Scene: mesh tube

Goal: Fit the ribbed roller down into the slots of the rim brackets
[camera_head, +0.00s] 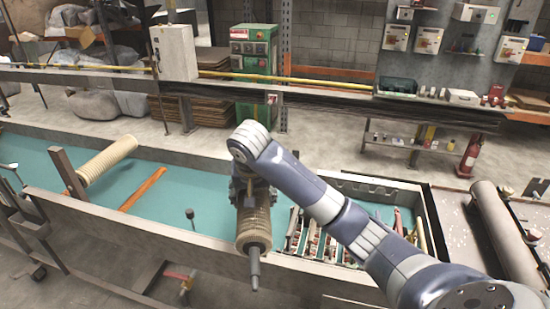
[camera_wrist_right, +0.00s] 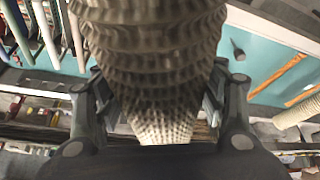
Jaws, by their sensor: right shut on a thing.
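A beige ribbed roller (camera_head: 253,232) with a grey shaft end hangs below my right gripper (camera_head: 250,190), over the near rim of the teal trough. In the right wrist view the ribbed roller (camera_wrist_right: 150,60) fills the upper middle, with the fingers of my right gripper (camera_wrist_right: 160,105) shut on both sides of it. My left gripper is not in view.
Another beige ribbed roller (camera_head: 108,158) lies slanted across the trough (camera_head: 150,205) at the left. An orange strip (camera_head: 143,189) lies on the teal surface. A crate (camera_head: 380,188) of rods and parts is right of the held roller. A grey cylinder (camera_head: 503,225) lies at far right.

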